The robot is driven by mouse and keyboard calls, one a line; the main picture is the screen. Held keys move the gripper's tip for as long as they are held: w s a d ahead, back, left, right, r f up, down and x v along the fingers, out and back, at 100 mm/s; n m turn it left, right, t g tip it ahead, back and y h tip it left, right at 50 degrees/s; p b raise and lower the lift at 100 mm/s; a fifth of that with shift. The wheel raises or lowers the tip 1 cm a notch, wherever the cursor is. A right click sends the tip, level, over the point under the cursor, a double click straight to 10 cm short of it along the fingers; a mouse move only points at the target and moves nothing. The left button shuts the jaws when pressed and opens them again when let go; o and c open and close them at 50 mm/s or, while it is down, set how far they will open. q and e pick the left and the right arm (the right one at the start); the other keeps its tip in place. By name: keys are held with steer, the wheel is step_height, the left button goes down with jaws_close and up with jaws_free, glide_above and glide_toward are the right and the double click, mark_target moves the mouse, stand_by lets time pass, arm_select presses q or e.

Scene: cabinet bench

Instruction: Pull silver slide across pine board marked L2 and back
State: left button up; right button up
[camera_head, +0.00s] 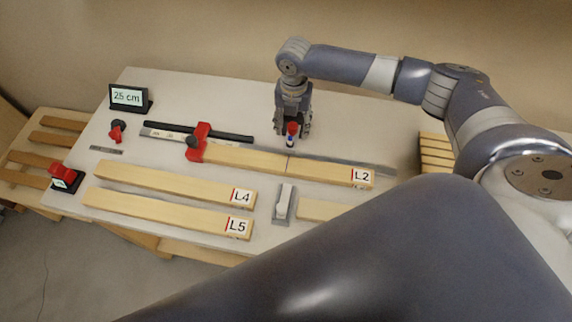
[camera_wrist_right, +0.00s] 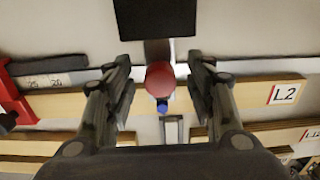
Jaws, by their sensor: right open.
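The pine board L2 (camera_head: 322,170) lies on the bench with a thin dark line across it. In the right wrist view its labelled end (camera_wrist_right: 262,93) is at the right. My right gripper (camera_head: 291,132) points down at the board's far edge, and its fingers (camera_wrist_right: 160,88) are spread. A red knob (camera_wrist_right: 159,75) with a blue tip below it shows between them, apart from both fingers in that view. In the head view it is a small red and blue piece (camera_head: 291,138). A silver strip (camera_wrist_right: 158,50) runs behind the knob; the slide's full shape is hidden. My left gripper is out of view.
A red stop (camera_head: 200,142) stands at L2's left end beside a ruler rail. Boards L4 (camera_head: 165,181) and L5 (camera_head: 150,206) lie in front. A grey and white tool (camera_head: 284,202) lies nearer. A 25 cm display (camera_head: 128,97) stands at the back left.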

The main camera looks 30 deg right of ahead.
steer(key=shift+r+p, duration=1.45)
steer(key=shift+r, duration=3.05)
steer(key=shift+s+f, duration=0.1)
